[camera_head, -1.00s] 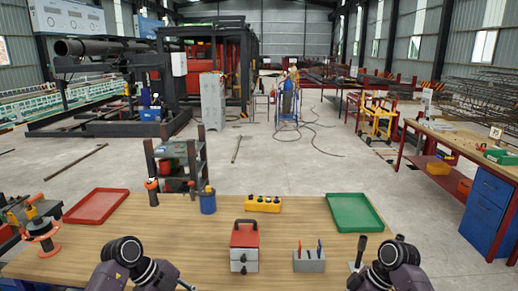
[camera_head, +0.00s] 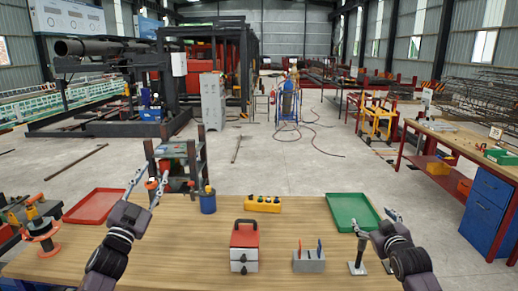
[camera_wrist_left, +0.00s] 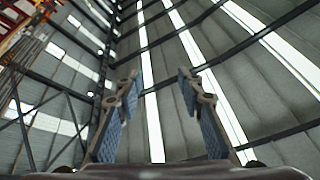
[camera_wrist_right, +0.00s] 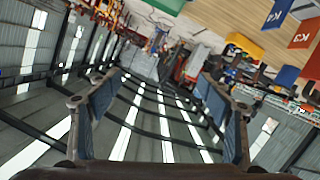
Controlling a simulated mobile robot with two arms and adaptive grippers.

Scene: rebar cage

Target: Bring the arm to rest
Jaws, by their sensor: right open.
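My left gripper (camera_head: 151,175) is raised above the left part of the wooden workbench (camera_head: 190,235), near the red tray. Its fingers point up and stand apart with nothing between them, as the left wrist view (camera_wrist_left: 158,74) also shows against the roof. My right gripper (camera_head: 394,213) is at the bench's right side, beside the green tray and behind the upright black-handled tool. Its fingers are spread and empty in the right wrist view (camera_wrist_right: 160,76). Both arms come in from the bottom corners.
On the bench are a red tray (camera_head: 94,206), a green tray (camera_head: 353,213), a red-lidded toolbox (camera_head: 244,246), a grey tool holder (camera_head: 309,261), a yellow control box (camera_head: 263,204), a blue cup (camera_head: 208,202) and a black-handled tool (camera_head: 358,253).

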